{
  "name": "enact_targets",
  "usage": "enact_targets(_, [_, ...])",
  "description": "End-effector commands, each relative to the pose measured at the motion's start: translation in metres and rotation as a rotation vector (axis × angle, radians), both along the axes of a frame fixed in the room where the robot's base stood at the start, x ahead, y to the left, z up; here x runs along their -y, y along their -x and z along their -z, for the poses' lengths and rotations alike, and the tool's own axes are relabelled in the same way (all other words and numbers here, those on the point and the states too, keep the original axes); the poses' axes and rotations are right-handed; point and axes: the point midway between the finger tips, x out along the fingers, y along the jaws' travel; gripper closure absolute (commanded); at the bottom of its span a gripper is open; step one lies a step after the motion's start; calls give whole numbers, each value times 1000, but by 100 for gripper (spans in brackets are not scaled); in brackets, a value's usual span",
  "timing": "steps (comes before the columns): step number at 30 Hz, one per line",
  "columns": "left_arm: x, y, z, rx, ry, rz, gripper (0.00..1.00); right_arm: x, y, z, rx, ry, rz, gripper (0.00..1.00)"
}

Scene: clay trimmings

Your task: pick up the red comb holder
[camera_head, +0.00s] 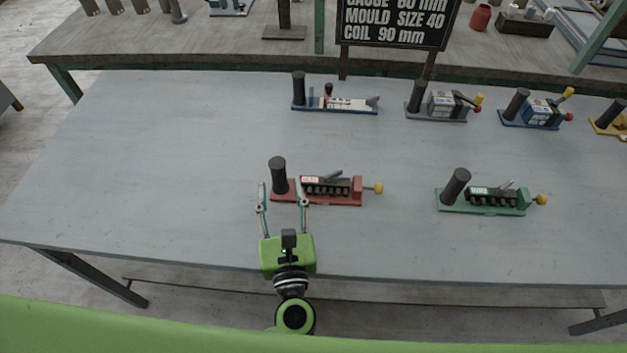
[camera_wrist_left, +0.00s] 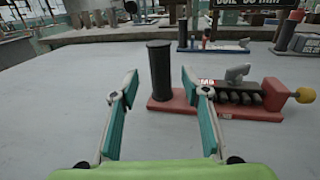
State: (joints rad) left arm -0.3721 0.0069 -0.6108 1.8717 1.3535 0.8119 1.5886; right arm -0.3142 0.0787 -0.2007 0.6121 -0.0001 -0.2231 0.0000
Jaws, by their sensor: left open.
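The red comb holder (camera_head: 335,198) lies on the grey table, with a black upright post at its left end, a dark comb-like row along it and a yellow knob at its right end. It also shows in the left wrist view (camera_wrist_left: 245,108). My left gripper (camera_head: 282,186) is open, its fingers on either side of the black post (camera_head: 279,175) as seen from the head. In the left wrist view (camera_wrist_left: 158,85) the post stands beyond and between the open fingers, and I see no contact. The right finger hides part of the red base. My right gripper is not in view.
A green holder (camera_head: 482,208) of similar shape stands to the right. A blue-based holder (camera_head: 337,105), a grey one (camera_head: 437,108), another blue one (camera_head: 532,113) and a yellow one (camera_head: 608,124) line the back. A black sign (camera_head: 396,22) stands behind. The table's left side is clear.

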Motion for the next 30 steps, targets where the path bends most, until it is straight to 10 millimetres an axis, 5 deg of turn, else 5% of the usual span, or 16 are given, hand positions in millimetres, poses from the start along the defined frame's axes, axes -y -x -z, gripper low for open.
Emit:
enact_targets(15, [-12,-53,1,1,-2,-1,57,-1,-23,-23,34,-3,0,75])
enact_targets(23, [-13,-55,2,0,0,-1,57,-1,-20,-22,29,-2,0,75])
enact_targets(28, [-13,-55,2,0,-1,-1,99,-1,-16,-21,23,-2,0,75])
enact_targets(30, [-13,-55,2,0,-1,-1,100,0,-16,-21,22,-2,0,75])
